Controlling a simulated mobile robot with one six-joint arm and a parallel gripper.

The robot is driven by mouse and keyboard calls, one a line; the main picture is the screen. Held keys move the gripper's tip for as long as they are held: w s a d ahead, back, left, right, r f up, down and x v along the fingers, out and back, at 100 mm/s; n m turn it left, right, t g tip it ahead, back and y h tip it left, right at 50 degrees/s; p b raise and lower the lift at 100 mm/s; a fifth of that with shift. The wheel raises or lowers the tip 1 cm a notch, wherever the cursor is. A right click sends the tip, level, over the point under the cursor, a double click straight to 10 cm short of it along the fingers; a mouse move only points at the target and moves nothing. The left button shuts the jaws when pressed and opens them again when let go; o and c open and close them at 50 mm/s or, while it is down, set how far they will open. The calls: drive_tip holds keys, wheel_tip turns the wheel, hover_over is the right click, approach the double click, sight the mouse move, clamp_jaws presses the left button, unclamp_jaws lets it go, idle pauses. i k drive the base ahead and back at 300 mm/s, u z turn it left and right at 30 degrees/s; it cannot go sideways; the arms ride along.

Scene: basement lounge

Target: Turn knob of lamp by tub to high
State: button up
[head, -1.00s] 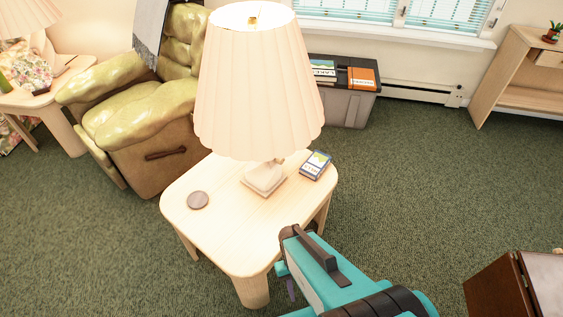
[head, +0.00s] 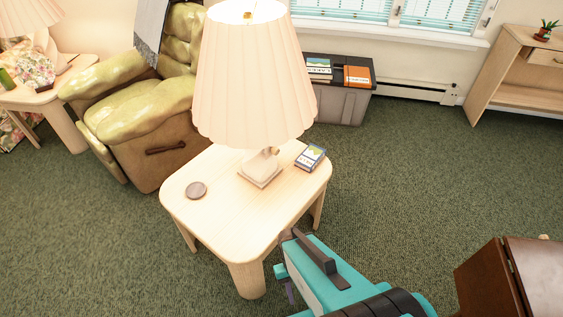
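The lamp (head: 255,80) has a pleated cream shade and a square pale base, and stands upright on a light wood side table (head: 220,225). Its shade glows. The grey tub (head: 343,106) stands behind the table to the right, by the wall. My gripper (head: 284,284) is at the lower middle, in front of the table and apart from the lamp. Only a small part of it shows past my teal arm, so its opening is unclear.
A brown coaster (head: 196,190) and a small boxed pack (head: 310,157) lie on the table. A green-cushioned recliner (head: 150,120) is close behind left. A dark wood cabinet (head: 505,280) stands at lower right. Green carpet (head: 400,180) is open to the right.

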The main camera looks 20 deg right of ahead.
sight(276, 150)
drive_tip(key=k, duration=0.8)
drive_tip(key=u, duration=0.85)
drive_tip(key=i, duration=0.55)
drive_tip(key=u, duration=0.2)
